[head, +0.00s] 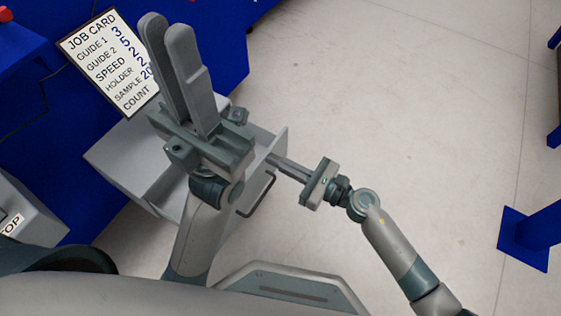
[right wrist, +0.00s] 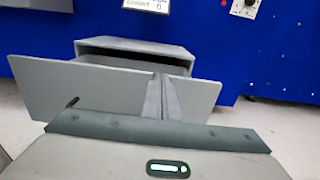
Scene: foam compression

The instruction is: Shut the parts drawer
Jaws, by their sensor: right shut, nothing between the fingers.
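The grey parts drawer (head: 275,146) is pulled out of its grey housing (head: 120,152) in the head view. Its front carries a dark bar handle (head: 263,196). In the right wrist view the drawer front (right wrist: 100,88) spans the view, with the dark opening of the housing (right wrist: 135,47) behind it. My right gripper (head: 271,157) is shut and empty, its fingertips at the drawer front, to the upper right of the handle. I cannot tell whether they touch it. My left gripper (head: 166,24) points up above the housing, its fingers close together with no clear gap; it hides part of the drawer.
A job card (head: 105,62) stands behind the housing, against blue furniture (head: 50,95). A grey box with a stop label (head: 25,215) is at the left. The floor (head: 400,110) to the right is clear up to a blue post foot (head: 525,238).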

